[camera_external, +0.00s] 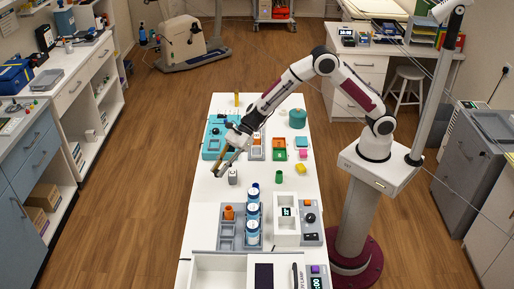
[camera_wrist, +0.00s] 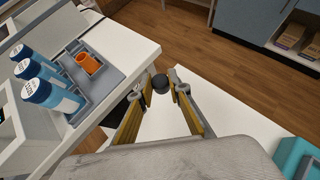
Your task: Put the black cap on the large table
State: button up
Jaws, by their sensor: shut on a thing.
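A small round black cap (camera_wrist: 160,83) is between the fingertips of my gripper (camera_wrist: 166,88) in the wrist view. The yellow-lined fingers are shut on it. In the external view my gripper (camera_external: 220,169) points down and to the left, above the left side of the long white large table (camera_external: 207,188). The cap is too small to make out clearly there. The white tabletop also shows below the fingers in the wrist view (camera_wrist: 165,128). The cap appears held above the surface; its exact height cannot be told.
A small grey item (camera_external: 232,175) stands right of my fingertips. A grey rack (camera_external: 226,236) with an orange jar (camera_external: 229,212) and blue-white bottles (camera_external: 252,222) stands nearer the camera. A teal case (camera_external: 212,146) lies behind. Tabletop near the left edge is clear.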

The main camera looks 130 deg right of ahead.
jog(key=shift+n+y, duration=0.7)
jog(key=s+a+f, duration=0.1)
jog(key=s, duration=0.1)
jog(key=s+a+f, duration=0.1)
jog(key=a, duration=0.1)
jog(key=shift+s+f, duration=0.2)
jog(key=shift+s, duration=0.15)
jog(key=shift+a, duration=0.1)
send_over(234, 196)
jog(key=shift+f, duration=3.1)
jog(key=shift+d+f, duration=0.2)
jog(key=shift+f, duration=1.7)
jog(key=shift+f, duration=0.1)
